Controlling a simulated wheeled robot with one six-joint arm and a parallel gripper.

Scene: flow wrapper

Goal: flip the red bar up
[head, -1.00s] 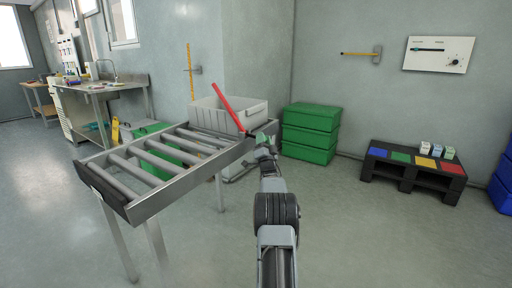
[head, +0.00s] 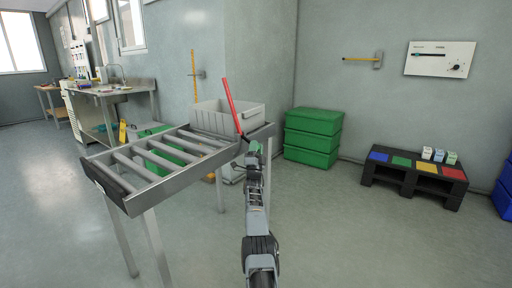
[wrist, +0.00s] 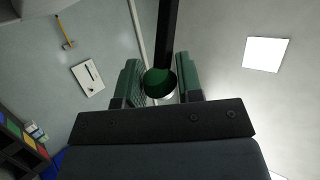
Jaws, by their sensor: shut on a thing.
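The red bar (head: 231,106) stands steeply at the right end of the roller conveyor in the head view, its top leaning a little left. Its lower end is dark and meets my gripper (head: 252,147), which is beside the conveyor's right end. In the wrist view my gripper (wrist: 157,82) has its two green fingers either side of a round green knob. A dark bar (wrist: 170,30) runs up from the knob, seemingly the lower part of the bar. My gripper is shut on it. The bar's pivot is hidden.
The roller conveyor (head: 152,202) stands at the left, with a grey bin (head: 210,116) behind the bar. Green crates (head: 313,137) are stacked to the right. A black low table (head: 413,181) with coloured squares is further right. The floor between is clear.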

